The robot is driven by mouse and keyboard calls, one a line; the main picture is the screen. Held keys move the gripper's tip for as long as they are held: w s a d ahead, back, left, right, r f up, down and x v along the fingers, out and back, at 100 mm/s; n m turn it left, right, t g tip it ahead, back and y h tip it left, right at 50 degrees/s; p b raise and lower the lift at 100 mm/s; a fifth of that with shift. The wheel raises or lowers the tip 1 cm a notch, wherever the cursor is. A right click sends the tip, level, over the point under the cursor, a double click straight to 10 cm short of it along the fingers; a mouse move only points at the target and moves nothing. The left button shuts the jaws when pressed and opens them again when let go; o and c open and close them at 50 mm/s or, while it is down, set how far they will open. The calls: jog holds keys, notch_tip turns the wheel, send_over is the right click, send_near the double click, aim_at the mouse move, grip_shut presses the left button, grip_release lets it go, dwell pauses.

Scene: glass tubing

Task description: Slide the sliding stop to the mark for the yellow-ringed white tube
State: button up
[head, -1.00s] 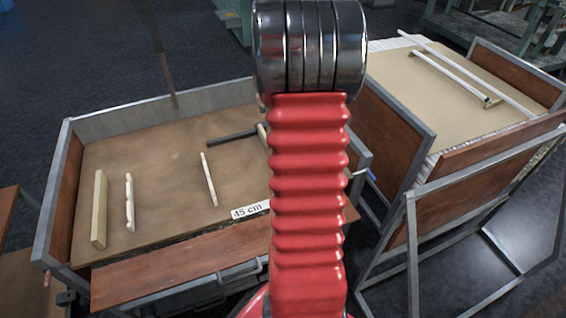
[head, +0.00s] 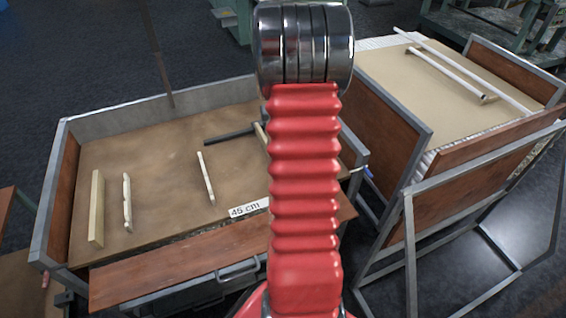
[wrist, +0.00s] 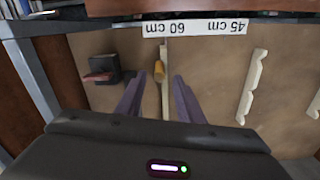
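In the wrist view, my gripper (wrist: 159,97) is open, its two dark fingers on either side of a pale narrow bar (wrist: 166,100) with a yellow-orange cylindrical piece (wrist: 159,70) on or beside it. I see no contact. A dark block (wrist: 105,68) with a reddish handle-like part stands left of the fingers; it may be the sliding stop. A 60 cm label (wrist: 168,28) lies beyond the bar and a 45 cm label (wrist: 226,27) to its right, both upside down. In the head view my arm hides the gripper. White tubes (head: 470,75) lie on the right-hand stand; no yellow ring is discernible.
A notched pale rest (wrist: 252,87) stands right of the fingers. In the head view, the walled bench (head: 150,160) carries a cream bar (head: 96,208), another notched rest (head: 127,203) and a dark rod (head: 230,136).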

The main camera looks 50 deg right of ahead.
notch_tip(320, 180, down, 9)
jog(key=shift+r, duration=0.2)
jog(key=shift+c, duration=0.4)
grip_shut()
dwell(0.3)
